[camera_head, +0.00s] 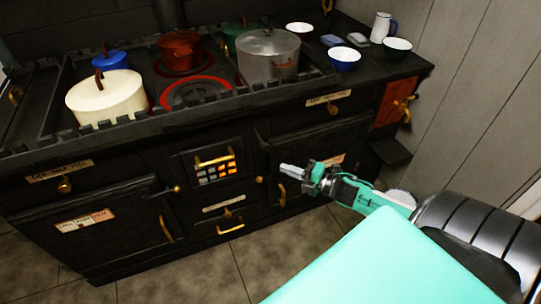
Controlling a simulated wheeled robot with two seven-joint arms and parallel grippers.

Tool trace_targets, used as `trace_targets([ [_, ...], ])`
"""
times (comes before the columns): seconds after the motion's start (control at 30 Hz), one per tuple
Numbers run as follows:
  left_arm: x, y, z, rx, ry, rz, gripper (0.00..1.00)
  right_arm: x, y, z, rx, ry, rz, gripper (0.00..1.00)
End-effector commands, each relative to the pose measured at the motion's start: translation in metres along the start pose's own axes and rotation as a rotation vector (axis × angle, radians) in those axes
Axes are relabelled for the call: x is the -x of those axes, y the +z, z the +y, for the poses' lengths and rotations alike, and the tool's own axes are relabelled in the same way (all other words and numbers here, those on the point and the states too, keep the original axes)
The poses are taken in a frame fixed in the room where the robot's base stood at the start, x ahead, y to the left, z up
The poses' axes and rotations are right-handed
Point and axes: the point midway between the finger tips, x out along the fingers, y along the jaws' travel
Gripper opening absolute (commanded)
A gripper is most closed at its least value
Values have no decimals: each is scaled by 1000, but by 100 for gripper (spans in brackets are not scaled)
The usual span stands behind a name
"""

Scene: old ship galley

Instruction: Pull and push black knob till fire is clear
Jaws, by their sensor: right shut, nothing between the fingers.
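The black stove (110,210) has a small fire grate (216,173) in the middle of its front, with orange glow showing between dark bars. A brass bar (214,160) crosses the top of the grate. Below it is a small drawer-like panel with a pale label (224,203) and a brass handle (230,229). I cannot clearly make out a black knob; small dark and brass fittings sit around this panel. My right gripper (284,168) is shut and empty, right of the grate, in front of the right oven door. My left gripper is out of view.
A cream pot (106,97), a blue pot (110,62), a red pot (180,47) and a grey pot (268,55) stand on the stove top. Bowls and a white jug (381,27) stand at the right. Open tiled floor (190,275) lies in front.

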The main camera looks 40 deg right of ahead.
Motion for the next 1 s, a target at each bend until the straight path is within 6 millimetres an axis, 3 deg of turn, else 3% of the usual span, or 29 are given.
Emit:
trace_targets([
  [0.37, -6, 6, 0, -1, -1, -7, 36, -54, 0, 2, -1, 3, -1, 0],
  [0.5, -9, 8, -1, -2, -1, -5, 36, -66, 14, 1, 0, 0, -2, 0],
  [1.0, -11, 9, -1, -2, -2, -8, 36, -79, 28, 0, -2, 0, -1, 0],
])
